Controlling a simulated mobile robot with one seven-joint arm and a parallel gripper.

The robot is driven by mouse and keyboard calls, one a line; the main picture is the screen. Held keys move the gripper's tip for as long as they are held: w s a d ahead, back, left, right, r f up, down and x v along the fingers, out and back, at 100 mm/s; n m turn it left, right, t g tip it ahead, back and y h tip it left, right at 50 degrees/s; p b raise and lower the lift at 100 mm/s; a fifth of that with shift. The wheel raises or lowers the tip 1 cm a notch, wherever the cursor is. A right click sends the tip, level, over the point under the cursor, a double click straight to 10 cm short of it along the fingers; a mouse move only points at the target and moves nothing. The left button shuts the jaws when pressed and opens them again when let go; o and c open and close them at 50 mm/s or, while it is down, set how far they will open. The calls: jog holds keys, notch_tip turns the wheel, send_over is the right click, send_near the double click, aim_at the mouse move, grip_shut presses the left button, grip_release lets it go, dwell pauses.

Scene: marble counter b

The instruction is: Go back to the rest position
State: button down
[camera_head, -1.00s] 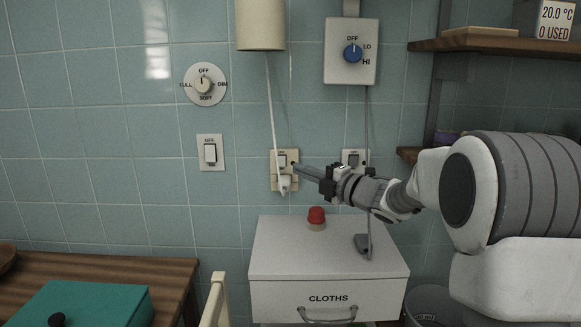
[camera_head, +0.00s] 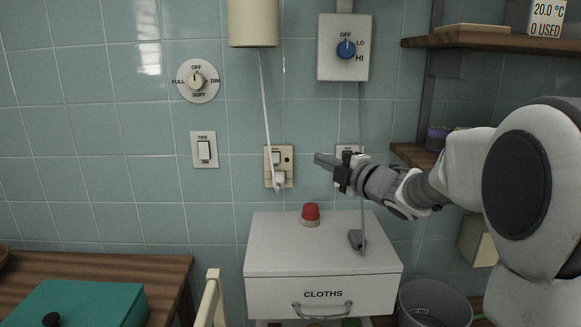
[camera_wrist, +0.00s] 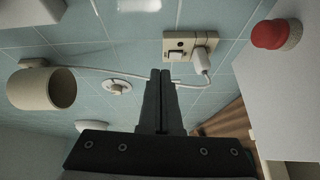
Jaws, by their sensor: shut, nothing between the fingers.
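My gripper (camera_head: 322,160) is in front of the tiled wall in the head view, above the white drawer cabinet. Its fingers point left and are shut with nothing between them. In the wrist view the gripper (camera_wrist: 161,74) shows two dark fingers together. The socket plate (camera_head: 286,167) with a white plug (camera_head: 278,181) is on the wall to the left of my fingertips, apart from them. The same plate (camera_wrist: 179,43) and plug (camera_wrist: 203,62) show beyond the fingers in the wrist view. A second wall plate (camera_head: 343,152) is partly hidden behind my gripper.
The cabinet (camera_head: 322,240) labelled CLOTHS carries a red button (camera_head: 311,212) and a grey plug (camera_head: 356,240) on a hanging cord. Shelves (camera_head: 490,38) are at right. A bin (camera_head: 435,303) stands below my arm. A teal box (camera_head: 85,300) is on the wooden counter at left.

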jog(key=s+d+f+m+g+h, duration=0.1)
jog(key=s+d+m+h, duration=0.35)
jog(key=s+m, duration=0.3)
jog(key=s+d+m+g+h, duration=0.1)
jog(key=s+d+m+h, duration=0.3)
jog(key=s+m+h, duration=0.3)
jog(key=s+a+f+m+g+y, duration=0.15)
jog(key=s+f+m+g, duration=0.3)
jog(key=s, duration=0.65)
jog(key=s+a+f+m+g+y, duration=0.15)
jog(key=s+f+m+g, duration=0.35)
jog(key=s, duration=0.6)
notch_tip(320, 180, up, 15)
jog(key=n+t+p, duration=0.1)
jog(key=t+p, duration=0.1)
jog(key=p, duration=1.4)
jog(key=shift+s+a+f+h, duration=0.15)
jog(key=shift+s+a+h, duration=0.2)
jog(key=shift+s, duration=0.05)
